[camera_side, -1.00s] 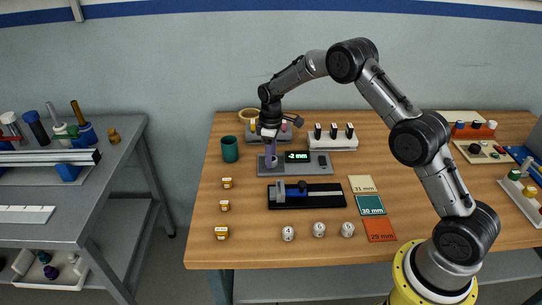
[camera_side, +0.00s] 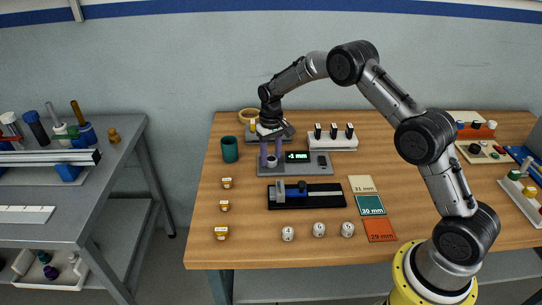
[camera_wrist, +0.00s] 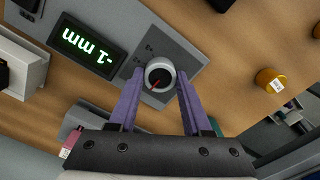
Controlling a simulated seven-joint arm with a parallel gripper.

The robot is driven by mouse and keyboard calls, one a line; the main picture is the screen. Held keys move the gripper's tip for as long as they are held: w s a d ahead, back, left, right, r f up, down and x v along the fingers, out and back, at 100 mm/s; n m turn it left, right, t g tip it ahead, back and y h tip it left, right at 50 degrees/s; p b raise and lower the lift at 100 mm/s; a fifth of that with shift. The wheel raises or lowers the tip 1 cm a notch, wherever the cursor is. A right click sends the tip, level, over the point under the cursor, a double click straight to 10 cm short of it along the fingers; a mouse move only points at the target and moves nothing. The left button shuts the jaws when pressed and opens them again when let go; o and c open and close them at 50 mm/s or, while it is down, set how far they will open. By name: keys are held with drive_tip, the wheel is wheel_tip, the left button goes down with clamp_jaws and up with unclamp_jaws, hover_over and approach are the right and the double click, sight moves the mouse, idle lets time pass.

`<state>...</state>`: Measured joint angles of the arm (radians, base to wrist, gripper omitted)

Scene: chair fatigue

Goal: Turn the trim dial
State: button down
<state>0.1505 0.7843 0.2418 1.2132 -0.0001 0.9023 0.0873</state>
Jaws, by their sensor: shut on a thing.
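The trim dial (camera_wrist: 160,75) is a light grey round knob with a dark top and a red pointer line, on a grey panel (camera_wrist: 180,48). In the side view the dial (camera_side: 271,161) is at the panel's left end, partly hidden by my fingers. My gripper (camera_wrist: 160,80) points down with its two purple fingers closed on opposite sides of the dial; it also shows in the side view (camera_side: 271,157). A green lit display (camera_wrist: 88,46) beside the dial reads "-1 mm", upside down in the wrist view. The red pointer aims toward the lower left there.
A black and blue slide fixture (camera_side: 306,194) lies in front of the panel. A row of black switches (camera_side: 333,138) stands behind it. A green cup (camera_side: 230,149) is to the left, and a yellow-brown jar (camera_wrist: 268,79) shows in the wrist view. White round pieces sit near the front.

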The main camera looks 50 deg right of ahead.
sight(271, 158)
drive_tip(key=m, duration=0.3)
drive_tip(key=shift+m, duration=2.1)
drive_tip(key=shift+c, duration=1.7)
unclamp_jaws()
wheel_tip(271, 158, up, 14)
